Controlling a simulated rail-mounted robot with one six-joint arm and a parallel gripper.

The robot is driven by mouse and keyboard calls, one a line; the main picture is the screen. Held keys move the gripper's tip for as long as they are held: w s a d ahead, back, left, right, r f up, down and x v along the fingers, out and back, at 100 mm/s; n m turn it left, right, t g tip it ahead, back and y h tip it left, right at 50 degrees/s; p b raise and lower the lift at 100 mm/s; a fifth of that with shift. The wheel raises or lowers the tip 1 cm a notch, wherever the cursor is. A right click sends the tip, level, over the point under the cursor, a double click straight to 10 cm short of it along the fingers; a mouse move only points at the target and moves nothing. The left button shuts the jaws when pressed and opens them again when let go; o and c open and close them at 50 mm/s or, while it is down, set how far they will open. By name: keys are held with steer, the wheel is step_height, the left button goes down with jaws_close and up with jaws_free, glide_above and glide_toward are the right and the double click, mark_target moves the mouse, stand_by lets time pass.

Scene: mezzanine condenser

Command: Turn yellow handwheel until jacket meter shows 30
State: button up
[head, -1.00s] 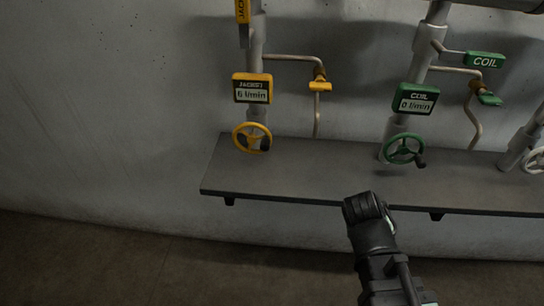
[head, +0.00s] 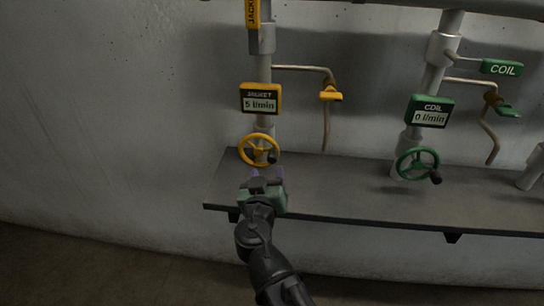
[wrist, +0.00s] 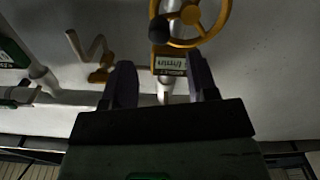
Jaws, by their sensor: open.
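The yellow handwheel (head: 260,149) stands on the left pipe, its dark knob at the lower right of the rim in the head view. The wheel (wrist: 190,14) also shows at the top of the wrist view, with the black knob (wrist: 158,30) on its rim. The yellow jacket meter (head: 261,98) above it reads 5 l/min; in the wrist view the meter (wrist: 169,63) appears upside down. My gripper (head: 267,174) is open and empty just below the wheel. Its two fingers (wrist: 160,60) point towards the wheel, apart from it.
A grey shelf (head: 330,195) runs below the pipes. To the right are a green coil handwheel (head: 418,163) and its meter (head: 430,112), reading 0 l/min. A thin pipe with a yellow lever (head: 331,96) is right of the jacket meter. The wall at left is bare.

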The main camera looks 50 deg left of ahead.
mark_target(271, 160)
steer(key=x, duration=0.7)
steer(key=shift+w+a, duration=0.25)
steer(key=shift+w, duration=0.05)
steer(key=shift+c, duration=0.3)
steer(key=c, duration=0.9)
steer(key=shift+o, duration=0.2)
